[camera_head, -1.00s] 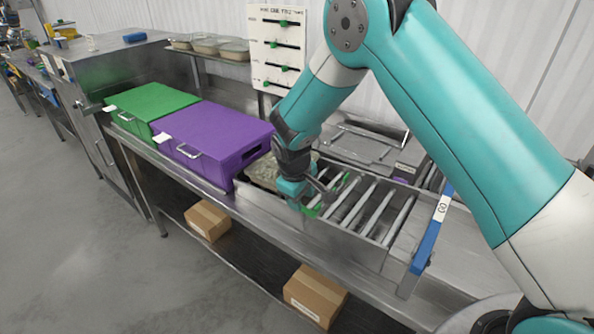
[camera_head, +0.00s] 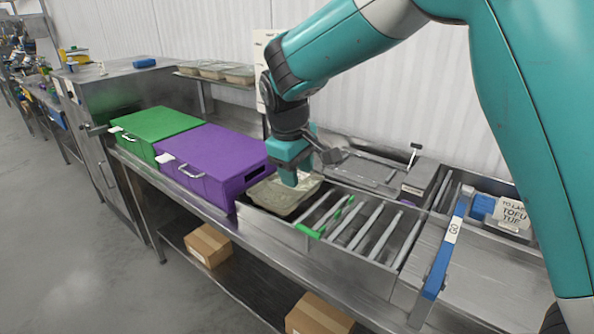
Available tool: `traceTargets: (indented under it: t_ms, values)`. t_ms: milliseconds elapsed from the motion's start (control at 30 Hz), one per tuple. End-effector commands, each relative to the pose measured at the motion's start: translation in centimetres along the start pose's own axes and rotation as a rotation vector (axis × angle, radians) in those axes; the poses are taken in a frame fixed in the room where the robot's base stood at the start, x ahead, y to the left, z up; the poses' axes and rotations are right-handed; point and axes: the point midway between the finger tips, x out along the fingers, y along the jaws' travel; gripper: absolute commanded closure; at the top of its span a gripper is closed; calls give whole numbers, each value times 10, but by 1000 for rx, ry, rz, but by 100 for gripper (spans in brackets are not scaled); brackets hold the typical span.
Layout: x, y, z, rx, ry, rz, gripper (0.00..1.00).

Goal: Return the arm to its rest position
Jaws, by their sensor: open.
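My teal arm reaches in from the right, and my gripper (camera_head: 290,177) points down over a shallow foil-like tray (camera_head: 285,200) beside the purple box. I see its fingers only partly; nothing shows held in it. A green-handled utensil (camera_head: 322,222) lies in the slotted metal rack (camera_head: 365,230) just right of the gripper, apart from it.
A purple box (camera_head: 215,160) and a green box (camera_head: 155,130) stand on the steel counter to the left. A blue bar (camera_head: 445,245) marked "GO" stands at the right, near a tofu tub (camera_head: 512,215). Cardboard boxes (camera_head: 209,245) sit on the lower shelf.

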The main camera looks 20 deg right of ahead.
Motion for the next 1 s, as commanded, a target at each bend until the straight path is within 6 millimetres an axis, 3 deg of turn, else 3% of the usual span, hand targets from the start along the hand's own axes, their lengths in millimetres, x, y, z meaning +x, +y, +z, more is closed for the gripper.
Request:
traceTargets:
  t_ms: [167, 267, 367, 600, 700, 833, 1000]
  values:
    - [-3, -3, 6, -1, 11, -13, 56]
    - [-11, -15, 28, 1, 42, -57, 56]
    - [-22, -40, 66, 5, 87, -135, 56]
    - [-36, -124, 172, 22, 181, -360, 56]
    - [-36, -152, 203, 28, 201, -431, 56]
    - [-37, -173, 225, 31, 210, -482, 56]
    - [-38, -178, 230, 32, 211, -496, 56]
